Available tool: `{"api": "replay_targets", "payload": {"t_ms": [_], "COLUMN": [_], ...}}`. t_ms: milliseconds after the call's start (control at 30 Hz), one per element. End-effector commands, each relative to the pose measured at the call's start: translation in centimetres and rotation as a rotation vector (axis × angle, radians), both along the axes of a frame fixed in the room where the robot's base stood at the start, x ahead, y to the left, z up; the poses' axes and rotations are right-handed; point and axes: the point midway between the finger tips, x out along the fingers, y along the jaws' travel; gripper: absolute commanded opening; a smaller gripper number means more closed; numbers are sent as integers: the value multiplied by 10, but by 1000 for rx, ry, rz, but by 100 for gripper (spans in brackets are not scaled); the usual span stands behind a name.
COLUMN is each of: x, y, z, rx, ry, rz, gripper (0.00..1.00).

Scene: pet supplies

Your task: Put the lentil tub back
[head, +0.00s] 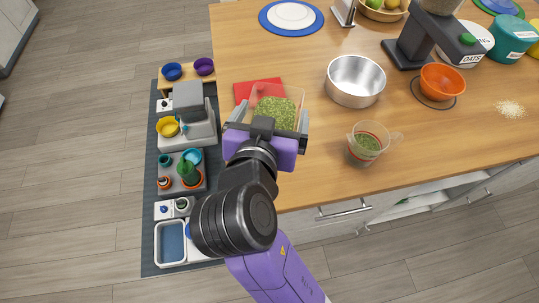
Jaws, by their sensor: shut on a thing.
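A clear tub of green lentils (284,113) is between the two fingers of my gripper (272,114), near the left front edge of the wooden counter. My gripper is shut on it, one finger at each side. My wrist hides the tub's lower near side, and I cannot tell if the tub touches the counter. A red mat (244,90) lies just behind the tub and partly under it in the picture. A clear measuring jug (359,156) with green lentils in it stands to the right, near the front edge.
A steel bowl (356,80) stands right of the tub. Further right are an orange bowl (443,80), a dark grey appliance (420,42), a tub labelled OATS (474,48), a teal tub (511,38) and a pale grain heap (510,108).

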Motion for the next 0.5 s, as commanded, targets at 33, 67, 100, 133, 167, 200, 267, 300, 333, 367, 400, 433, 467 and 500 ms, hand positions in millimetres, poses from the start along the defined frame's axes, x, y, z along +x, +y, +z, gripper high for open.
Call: {"api": "replay_targets", "payload": {"t_ms": [33, 67, 100, 133, 167, 200, 267, 300, 333, 367, 400, 433, 467, 500], "x": [-1, -1, -1, -1, -1, -1, -1, -1, 0, 0, 0, -1, 0, 0], "y": [-1, -1, -1, 0, -1, 0, 0, 0, 0, -1, -1, -1, 0, 0], "z": [-13, -20, -30, -37, -45, -54, -69, -77, -83, -89, -95, -99, -103, -106], "rx": [-5, -6, -5, -4, -6, -5, -6, -4, -3, -3, -2, -2, -1, 0], "ry": [5, 5, 4, 4, 4, 3, 4, 3, 2, 1, 1, 1, 0, -1], "rz": [0, 0, 1, 0, 1, 1, 1, 1, 0, -1, 0, 0, 0, 0], "gripper": [47, 47, 47, 47, 47, 47, 47, 47, 47, 47, 47, 47, 47, 47]}}
